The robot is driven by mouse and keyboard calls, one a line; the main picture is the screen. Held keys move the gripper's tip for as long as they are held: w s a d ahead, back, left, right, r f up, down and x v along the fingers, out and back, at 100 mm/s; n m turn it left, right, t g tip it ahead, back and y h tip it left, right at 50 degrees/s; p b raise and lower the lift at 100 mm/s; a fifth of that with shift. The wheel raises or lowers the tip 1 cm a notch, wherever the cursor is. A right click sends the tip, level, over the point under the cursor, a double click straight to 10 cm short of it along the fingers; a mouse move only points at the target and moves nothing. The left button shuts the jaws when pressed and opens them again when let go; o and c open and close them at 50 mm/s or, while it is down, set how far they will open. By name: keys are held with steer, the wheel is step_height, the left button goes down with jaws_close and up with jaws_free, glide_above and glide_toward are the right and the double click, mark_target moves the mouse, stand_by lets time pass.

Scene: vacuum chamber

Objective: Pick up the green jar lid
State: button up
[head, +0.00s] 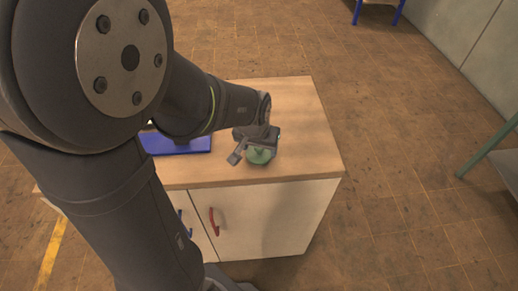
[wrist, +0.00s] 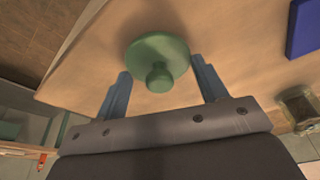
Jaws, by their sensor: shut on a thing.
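The green jar lid (head: 260,156) is round with a knob, near the front right part of the wooden cabinet top (head: 300,115). In the wrist view the lid (wrist: 157,52) lies between my two fingers, with its knob pointing toward the palm. My gripper (head: 252,146) is over the lid in the head view and partly covers it. In the wrist view my gripper (wrist: 160,68) has a finger at either side of the lid and is shut on it. I cannot tell whether the lid touches the top or is just above it.
A blue flat object (head: 180,144) lies to the left on the cabinet top, partly behind my arm. A small glass jar (wrist: 298,106) shows at the right of the wrist view. The cabinet top right of the lid is clear. A green-legged table (head: 490,150) stands at far right.

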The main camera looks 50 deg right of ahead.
step_height(320, 180, up, 3)
steer(key=shift+f, duration=0.1)
steer(key=s+a+r, duration=0.1)
steer(key=s+r, duration=0.6)
steer(key=s, duration=0.4)
steer(key=w+d+r+n, duration=0.2)
steer(key=w+d, duration=0.3)
steer(key=w, duration=0.5)
steer(key=w+d+r+n, duration=0.2)
steer(key=w+d, duration=0.3)
steer(key=w, duration=0.5)
steer(key=w+n+t+y, duration=0.1)
steer(key=w+n, duration=0.2)
steer(key=w, duration=2)
steer(key=shift+s+a+f, duration=0.1)
steer(key=shift+a+f, duration=0.1)
steer(key=shift+f, duration=1.25)
steer(key=shift+s+a+f, duration=0.1)
steer(key=shift+a+f, duration=0.1)
steer(key=shift+f, duration=1.2)
steer(key=shift+f, duration=0.15)
